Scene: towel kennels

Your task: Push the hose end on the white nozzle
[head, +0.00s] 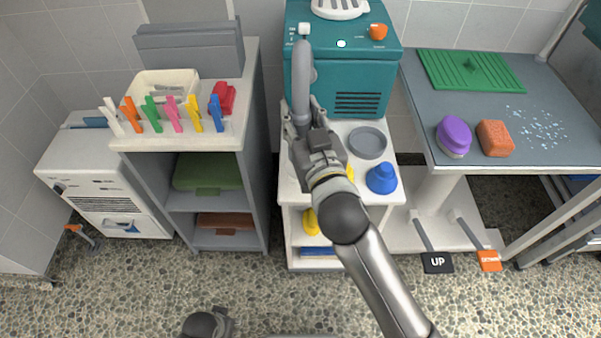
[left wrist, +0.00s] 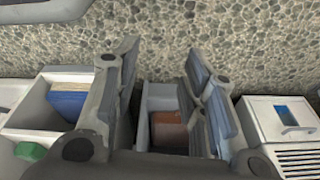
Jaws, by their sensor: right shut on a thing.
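The white nozzle (head: 304,28) sticks out at the upper left of the teal dryer unit (head: 345,65). A thick grey hose (head: 301,82) stands upright in front of the unit, its rounded upper end just below the nozzle in the picture. Whether the two touch I cannot tell. My right gripper (head: 302,122) is shut around the lower part of the hose. The hose's lower part is hidden behind the gripper. My left gripper (head: 222,320) is low at the bottom edge of the head view, far from the hose. Its fingers are spread and empty in the left wrist view (left wrist: 158,55).
An orange knob (head: 378,31) sits right of the nozzle. A grey bowl (head: 367,142) and a blue bottle (head: 382,179) stand on the cart. Left is a shelf with coloured clips (head: 172,115); right is a grooming table (head: 470,90). The floor in front is clear.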

